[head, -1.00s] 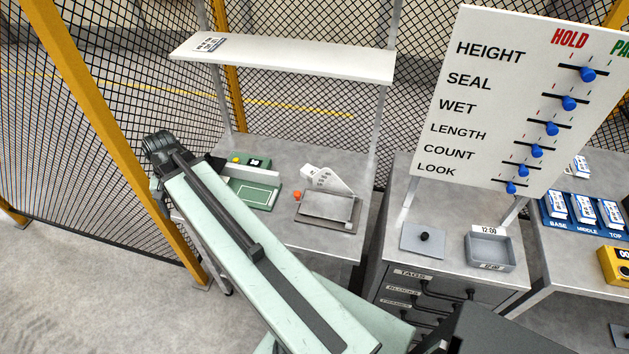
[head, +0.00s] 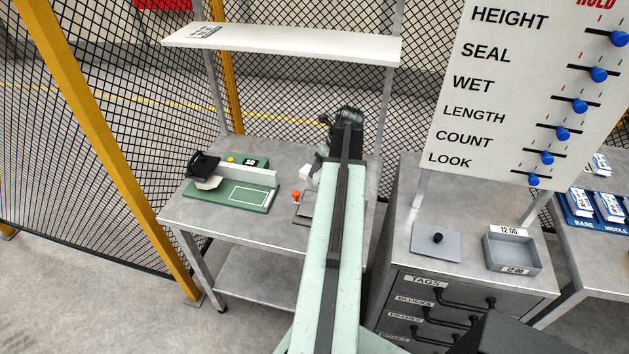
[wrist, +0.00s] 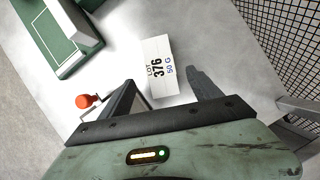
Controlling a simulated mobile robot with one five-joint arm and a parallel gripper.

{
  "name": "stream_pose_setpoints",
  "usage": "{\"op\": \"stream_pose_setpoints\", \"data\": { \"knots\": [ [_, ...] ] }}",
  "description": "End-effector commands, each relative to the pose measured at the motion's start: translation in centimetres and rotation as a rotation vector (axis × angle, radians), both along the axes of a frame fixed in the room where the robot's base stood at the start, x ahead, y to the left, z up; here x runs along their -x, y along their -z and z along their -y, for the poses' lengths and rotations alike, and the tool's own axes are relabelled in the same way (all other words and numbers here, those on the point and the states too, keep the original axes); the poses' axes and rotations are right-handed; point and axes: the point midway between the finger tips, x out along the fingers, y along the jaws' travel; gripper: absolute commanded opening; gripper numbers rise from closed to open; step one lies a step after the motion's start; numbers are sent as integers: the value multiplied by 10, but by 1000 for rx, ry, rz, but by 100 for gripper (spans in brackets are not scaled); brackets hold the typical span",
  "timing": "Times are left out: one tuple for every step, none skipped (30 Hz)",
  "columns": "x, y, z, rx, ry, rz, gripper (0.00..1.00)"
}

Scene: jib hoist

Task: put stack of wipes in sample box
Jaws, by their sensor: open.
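A white block printed "LOT 376 50 G" (wrist: 160,66) lies on the grey bench, and I take it for the stack of wipes. In the head view it shows as a small white patch (head: 305,173), partly hidden by my arm. My gripper (wrist: 162,80) is open and empty above the bench, with the block showing between its fingertips in the wrist view. I cannot tell the height between them. A grey open box labelled 12:00 (head: 512,252), seemingly the sample box, stands on the drawer cabinet. It looks empty. A flat grey lid with a black knob (head: 436,243) lies left of it.
A green fixture (head: 243,195) with a white bar stands at the bench's left. An orange knob (wrist: 84,101) and a metal plate sit close to my gripper's left finger. A shelf (head: 280,42) hangs above the bench. A sign board (head: 520,90) rises behind the cabinet.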

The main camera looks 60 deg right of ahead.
Motion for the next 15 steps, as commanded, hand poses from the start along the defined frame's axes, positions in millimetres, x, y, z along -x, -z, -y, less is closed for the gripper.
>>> {"op": "stream_pose_setpoints", "data": {
  "knots": [
    [-3,10,0,0,-1,0,73],
    [-3,11,0,0,-1,0,73],
    [-4,9,0,1,-2,0,73],
    [-4,8,0,1,-2,0,73],
    [-4,9,0,1,-2,0,73],
    [-5,12,0,1,-3,0,73],
    [-7,15,1,1,-3,0,73],
    [-9,20,1,2,-4,0,73],
    [-11,26,2,2,-4,0,73],
    [-14,31,3,2,-4,0,73],
    [-17,37,3,2,-5,0,73],
    [-21,44,4,2,-5,0,73],
    [-22,49,4,2,-5,0,73],
    [-24,53,4,2,-5,0,73],
    [-26,56,4,2,-5,0,73]
  ]
}}
